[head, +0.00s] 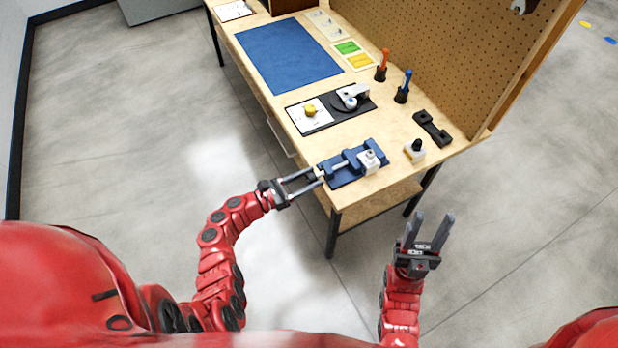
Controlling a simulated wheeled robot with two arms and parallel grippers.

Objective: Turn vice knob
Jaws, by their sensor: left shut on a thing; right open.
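The blue vice (352,163) sits near the front edge of the workbench, with a white block (369,160) between its jaws. Its knob (320,174) is at the left end of the screw, facing the bench edge, and is mostly covered by my fingers. My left gripper (314,178) reaches in from the left and is shut on the knob. My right gripper (428,232) is open and empty, away from the vice, in front of the bench's right end, with its fingers pointing up in the picture.
The wooden bench (300,150) carries a black fixture plate (340,115) behind the vice, with a blue mat (287,55) further back. A small black-knobbed block (414,150), a black bracket (432,128) and two screwdrivers stand right of the vice. A pegboard (430,60) rises along the back.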

